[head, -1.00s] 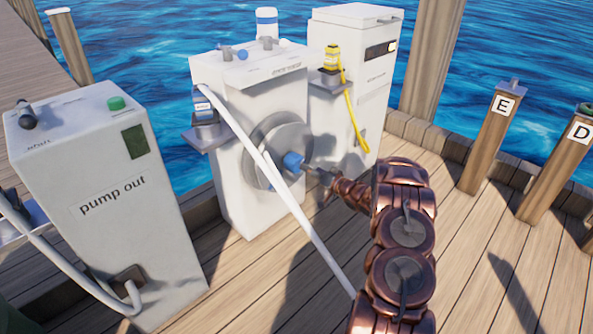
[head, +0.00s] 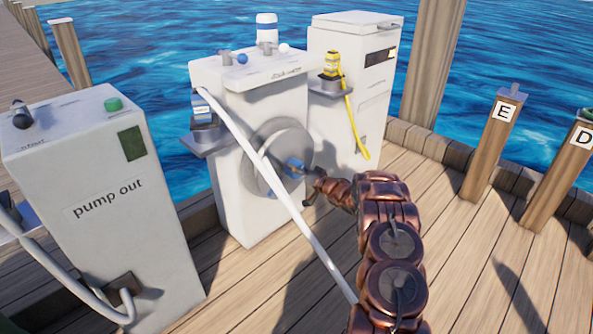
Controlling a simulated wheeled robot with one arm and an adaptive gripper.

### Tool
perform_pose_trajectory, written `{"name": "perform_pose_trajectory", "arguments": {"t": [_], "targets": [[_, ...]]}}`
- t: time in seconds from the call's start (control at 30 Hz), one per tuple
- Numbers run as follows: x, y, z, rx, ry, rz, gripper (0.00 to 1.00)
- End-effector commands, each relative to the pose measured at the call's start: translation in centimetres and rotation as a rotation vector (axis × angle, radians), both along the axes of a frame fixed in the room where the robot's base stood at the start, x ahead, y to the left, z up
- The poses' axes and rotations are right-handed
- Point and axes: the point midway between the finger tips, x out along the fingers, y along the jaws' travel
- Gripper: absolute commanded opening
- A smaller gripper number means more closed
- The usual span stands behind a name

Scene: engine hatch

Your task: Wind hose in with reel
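The grey hose reel (head: 262,140) is a round disc on the front of the white middle cabinet (head: 236,214). A blue handle (head: 293,166) sticks out from its right side. The white hose (head: 318,248) runs from the blue nozzle holder at the left, across the front of the reel, and down to the right, where it passes behind my arm. My gripper (head: 312,184) is just right of the blue handle, close to it. Its fingers are small and dark, so I cannot tell whether they touch the handle or are open or shut.
The pump out box (head: 130,225) with its own grey hose stands at the left. A white cabinet (head: 350,40) with a yellow nozzle (head: 331,66) and yellow hose stands behind right. Wooden posts E (head: 492,140) and D (head: 560,175) stand at the right. Deck boards between are clear.

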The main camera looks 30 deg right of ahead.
Motion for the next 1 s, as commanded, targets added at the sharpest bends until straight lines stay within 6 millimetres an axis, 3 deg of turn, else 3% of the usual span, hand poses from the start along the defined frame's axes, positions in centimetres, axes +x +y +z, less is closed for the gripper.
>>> {"name": "perform_pose_trajectory", "arguments": {"t": [0.17,0.7,1.0], "targets": [[-0.01,0.01,0.0,0.0,0.0,0.0,0.96],[-0.03,0.0,-0.04,0.0,0.001,-0.001,0.4],[-0.04,-0.01,0.05,-0.03,-0.006,-0.001,0.39]]}}
